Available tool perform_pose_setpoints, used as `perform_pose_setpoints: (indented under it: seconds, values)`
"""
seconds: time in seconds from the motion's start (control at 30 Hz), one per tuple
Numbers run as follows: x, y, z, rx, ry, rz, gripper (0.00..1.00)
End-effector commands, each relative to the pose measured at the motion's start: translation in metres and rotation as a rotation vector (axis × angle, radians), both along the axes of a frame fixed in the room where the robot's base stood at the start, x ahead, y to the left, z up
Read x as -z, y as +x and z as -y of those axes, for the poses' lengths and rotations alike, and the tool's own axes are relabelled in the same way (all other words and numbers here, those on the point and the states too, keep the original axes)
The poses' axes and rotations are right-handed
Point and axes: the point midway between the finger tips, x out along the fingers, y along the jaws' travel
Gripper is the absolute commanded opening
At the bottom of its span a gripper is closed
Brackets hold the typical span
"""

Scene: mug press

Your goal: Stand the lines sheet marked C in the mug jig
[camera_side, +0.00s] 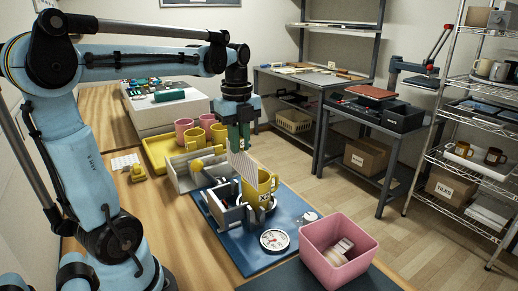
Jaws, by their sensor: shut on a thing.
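My gripper (240,148) points down over the mug press and is shut on a pale lined sheet (244,166). The sheet hangs below the fingers, tilted, just left of a yellow mug (264,186). Its lower end is low near the jig; I cannot tell whether it touches the mug or the jig. No letter C can be read on it. The mug stands upright in the grey metal mug jig (229,215) and bears a dark mark. The jig sits on a blue mat (288,206).
A round white dial (274,240) is in front of the jig. A pink bin (338,252) with rolls stands at the front right. A grey box (182,176) and a yellow tray (157,157) with pink and yellow mugs (196,137) lie behind. A small yellow object (138,173) is left.

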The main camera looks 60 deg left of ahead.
Motion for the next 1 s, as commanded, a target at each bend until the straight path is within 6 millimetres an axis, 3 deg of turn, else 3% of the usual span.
perform_pose_setpoints:
  seconds: [1.0]
  values:
    - [0.066,0.000,0.000,0.002,0.000,0.000,0.00]
